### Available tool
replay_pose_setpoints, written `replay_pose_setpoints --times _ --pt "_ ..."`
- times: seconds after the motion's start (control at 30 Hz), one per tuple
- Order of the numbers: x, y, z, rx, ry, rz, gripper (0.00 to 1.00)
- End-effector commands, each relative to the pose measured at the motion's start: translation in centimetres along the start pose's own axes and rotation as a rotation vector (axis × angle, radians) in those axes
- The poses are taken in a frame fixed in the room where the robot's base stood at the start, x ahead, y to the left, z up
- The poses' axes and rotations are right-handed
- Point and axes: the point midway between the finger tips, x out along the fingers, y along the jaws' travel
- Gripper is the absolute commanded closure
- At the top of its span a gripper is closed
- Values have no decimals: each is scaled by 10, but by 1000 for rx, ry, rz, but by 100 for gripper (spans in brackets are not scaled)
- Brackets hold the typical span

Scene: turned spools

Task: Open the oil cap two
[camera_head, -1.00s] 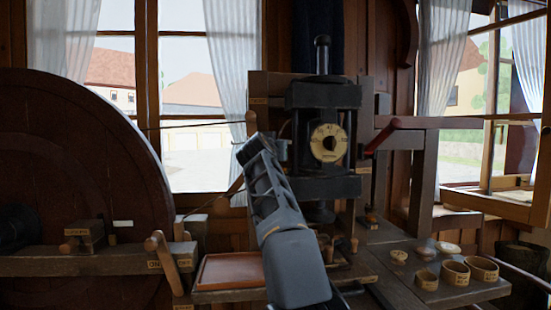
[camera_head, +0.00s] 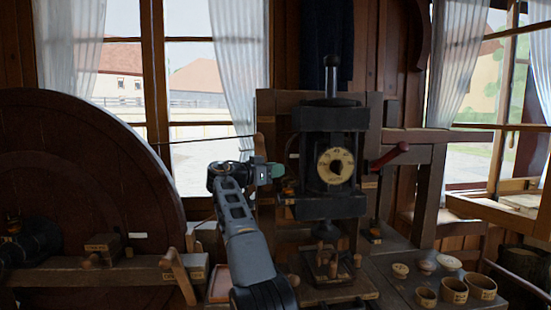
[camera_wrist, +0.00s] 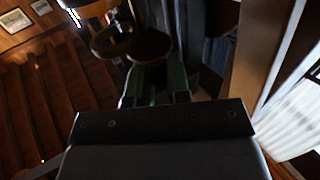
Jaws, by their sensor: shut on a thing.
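My gripper (camera_head: 268,172) is at the left side of the dark press, close to a small part with an orange label (camera_head: 290,187). In the wrist view its green fingers (camera_wrist: 157,82) are closed at the near edge of a dark round disc (camera_wrist: 150,46), which looks like an oil cap lid. A dark, shallow round cup (camera_wrist: 112,40) sits just left of the disc, apart from or barely touching it; I cannot tell which. The fingertips' grip is partly hidden in shadow. Another small labelled cup (camera_head: 375,233) is at the lower right of the press.
The press (camera_head: 330,120) carries a pale round dial (camera_head: 336,166) and a red-handled lever (camera_head: 392,155) on its right. A large wooden wheel (camera_head: 80,175) fills the left. Several small wooden bowls (camera_head: 454,290) stand on the right bench. Open air lies before the window.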

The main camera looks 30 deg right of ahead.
Motion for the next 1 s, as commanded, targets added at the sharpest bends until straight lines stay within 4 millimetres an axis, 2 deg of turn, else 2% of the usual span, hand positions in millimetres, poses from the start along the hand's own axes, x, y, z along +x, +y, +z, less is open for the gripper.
replay_pose_setpoints --times 0.7,0.73,0.97,1.0 --pt "0 -2 1 -1 2 58 100" --pt "0 -2 1 -1 2 58 80" --pt "0 -2 0 0 2 58 58" --pt "0 -2 0 0 2 58 57"
